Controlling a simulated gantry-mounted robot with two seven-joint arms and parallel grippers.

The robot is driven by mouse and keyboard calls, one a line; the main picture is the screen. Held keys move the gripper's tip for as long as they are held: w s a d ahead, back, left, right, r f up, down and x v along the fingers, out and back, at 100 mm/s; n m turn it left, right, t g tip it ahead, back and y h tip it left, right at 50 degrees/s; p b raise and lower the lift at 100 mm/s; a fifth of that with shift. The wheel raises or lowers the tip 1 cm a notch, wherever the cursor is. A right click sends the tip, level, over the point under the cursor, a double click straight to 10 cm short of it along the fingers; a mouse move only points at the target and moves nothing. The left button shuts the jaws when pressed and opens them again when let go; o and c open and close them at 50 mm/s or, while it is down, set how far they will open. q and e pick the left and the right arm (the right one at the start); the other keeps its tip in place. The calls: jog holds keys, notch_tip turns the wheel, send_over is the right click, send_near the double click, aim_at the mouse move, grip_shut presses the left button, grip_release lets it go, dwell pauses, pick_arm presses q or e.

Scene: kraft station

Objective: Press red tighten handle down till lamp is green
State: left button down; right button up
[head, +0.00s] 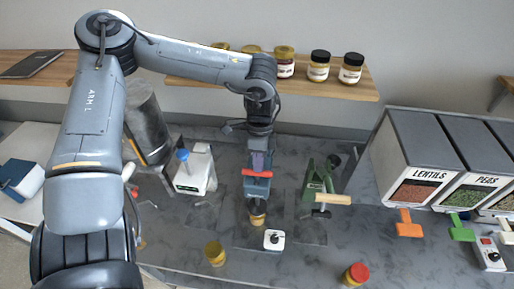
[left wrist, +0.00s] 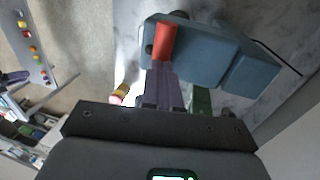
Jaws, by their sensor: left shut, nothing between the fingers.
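The red tighten handle (head: 257,173) is a short bar across the top of a blue-grey capping machine (head: 257,187) in the head view. It also shows in the left wrist view as a red bar (left wrist: 165,42) on the blue-grey body (left wrist: 205,48). My left gripper (head: 260,166) points down, shut and empty, with its fingertips right at the handle; I cannot tell if they touch it. In the left wrist view the closed fingers (left wrist: 160,68) end by the handle's near end. A yellow jar (head: 257,219) stands under the machine. No lamp can be made out. My right gripper is out of view.
A green press with a wooden handle (head: 333,199) stands close on the right. A white device with a blue knob (head: 194,172) stands left. A small white box (head: 274,239) and loose jars (head: 215,253) are in front. Dispensers (head: 418,160) stand far right.

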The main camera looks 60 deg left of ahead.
pick_arm(q)
jog(key=shift+a+f+p, duration=0.35)
jog(key=shift+f+p, duration=0.1)
jog(key=shift+p, duration=0.1)
jog(key=d+p+v, duration=0.1)
jog(key=v, duration=1.3)
jog(key=shift+r+p, duration=0.35)
jog(key=shift+r, duration=0.15)
jog(key=shift+s, duration=0.1)
